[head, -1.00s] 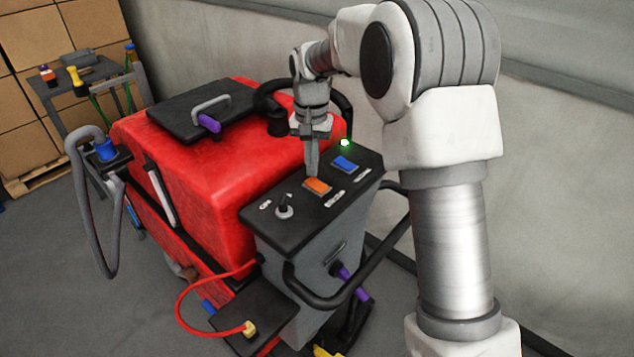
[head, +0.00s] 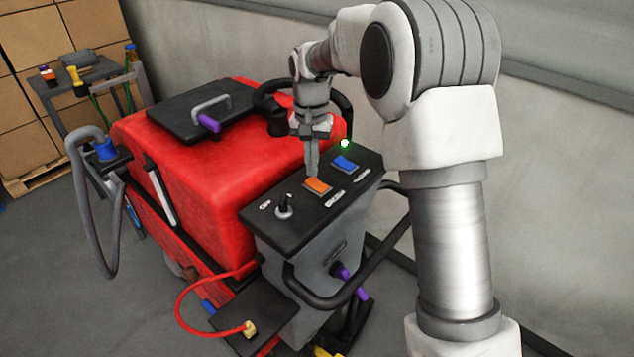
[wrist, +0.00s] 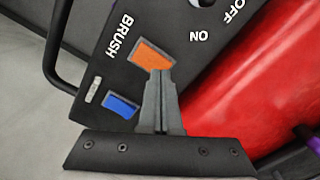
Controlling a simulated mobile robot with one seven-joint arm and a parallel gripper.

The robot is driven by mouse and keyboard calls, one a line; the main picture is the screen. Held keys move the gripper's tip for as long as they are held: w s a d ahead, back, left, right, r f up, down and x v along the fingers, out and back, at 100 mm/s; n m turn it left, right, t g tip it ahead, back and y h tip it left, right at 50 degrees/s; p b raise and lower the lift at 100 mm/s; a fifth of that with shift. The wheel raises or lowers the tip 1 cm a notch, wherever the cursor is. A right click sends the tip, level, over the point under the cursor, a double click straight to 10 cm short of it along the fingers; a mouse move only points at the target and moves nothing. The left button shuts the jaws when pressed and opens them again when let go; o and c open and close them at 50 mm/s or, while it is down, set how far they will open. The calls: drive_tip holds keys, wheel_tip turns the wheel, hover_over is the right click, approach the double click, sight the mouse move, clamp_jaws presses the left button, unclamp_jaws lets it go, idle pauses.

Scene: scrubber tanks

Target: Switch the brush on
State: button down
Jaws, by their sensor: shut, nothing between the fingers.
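The orange rocker switch (head: 318,187) is on the black control panel (head: 300,228) of the red scrubber (head: 185,165). In the wrist view the orange switch (wrist: 150,55) sits beside the word BRUSH. My gripper (head: 312,174) is shut and points down at the switch, its tips at the switch's far edge in the head view. In the wrist view the shut fingertips (wrist: 157,74) overlap the switch's lower edge. I cannot tell whether they touch it. The tips hide a small part of the switch.
A blue rocker switch (head: 345,163) and a lit green lamp (head: 345,143) are farther back on the panel. A key switch (head: 284,206) is at the front left, by ON and OFF labels. A black handlebar (head: 345,295) curves around the console. A wall stands behind.

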sight(312, 180)
drive_tip(key=shift+f+b, duration=0.55)
drive_tip(key=shift+f, duration=0.45)
idle(0.6)
wheel_tip(312, 180, up, 7)
drive_tip(key=p, duration=0.5)
drive_tip(key=shift+p, duration=0.3)
idle(0.4)
